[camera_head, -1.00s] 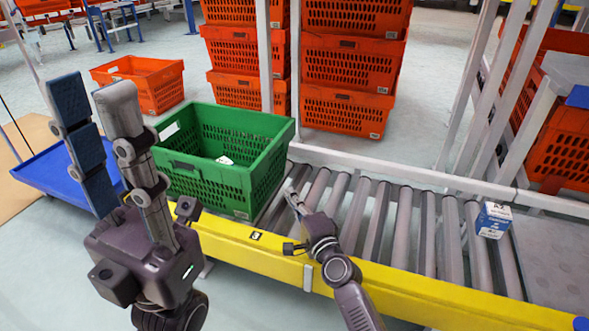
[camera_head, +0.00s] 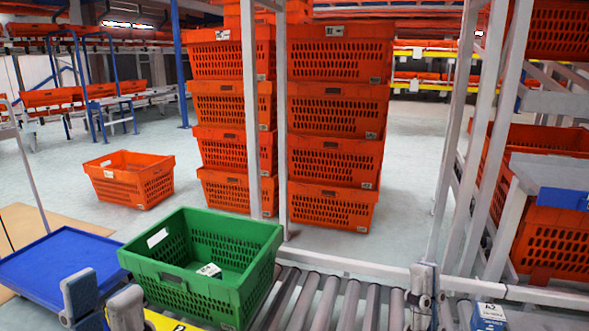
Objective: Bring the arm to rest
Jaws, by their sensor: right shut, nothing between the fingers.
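My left gripper (camera_head: 103,300) is at the lower left, with only its upper fingers in view. The two fingers stand apart with nothing between them, in front of the green tote and beside the blue platform. My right gripper (camera_head: 424,287) points upward at the lower right, over the roller conveyor. Its fingers are together and nothing is seen in them. The rest of both arms is below the picture. The green tote (camera_head: 200,294) sits on the left end of the conveyor with a small white item (camera_head: 209,270) inside. Neither gripper holds it.
A blue and white box (camera_head: 489,316) is on the conveyor (camera_head: 345,300), right of my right gripper. A blue platform (camera_head: 55,262) lies left of the tote. Orange tote stacks (camera_head: 335,155) and metal posts (camera_head: 255,110) stand behind. A single orange tote (camera_head: 130,182) is on the floor.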

